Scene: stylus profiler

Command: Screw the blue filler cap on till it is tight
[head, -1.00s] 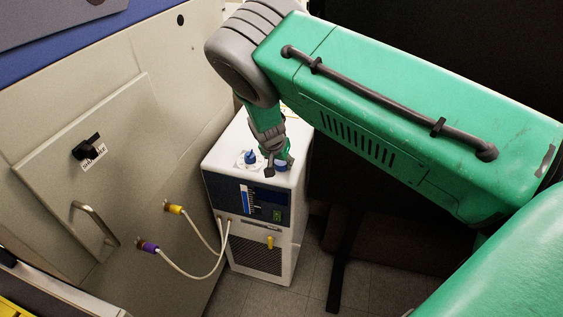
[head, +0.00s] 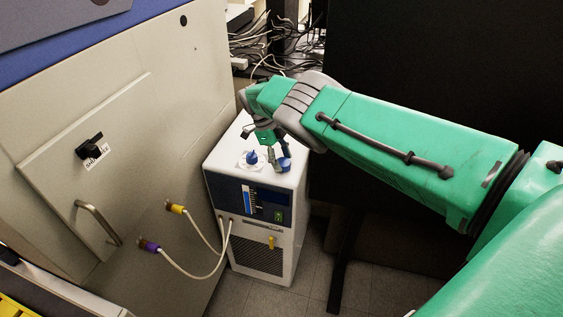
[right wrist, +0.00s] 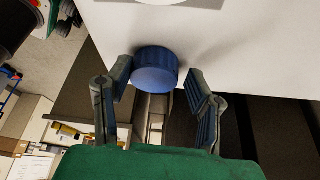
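A round blue cap (head: 284,164) is at the near right part of the white chiller's top (head: 236,150). In the right wrist view the blue cap (right wrist: 156,68) lies between the fingertips of my right gripper (right wrist: 158,74), with a visible gap on the right; contact on the left is unclear. My right gripper (head: 277,156) points down at this cap in the head view, its fingers open. I cannot see the cap's thread or whether it is seated. A second blue piece (head: 252,156) stands on a white round base to the left. My left gripper is not in view.
A dark panel (head: 420,70) stands behind my right arm.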

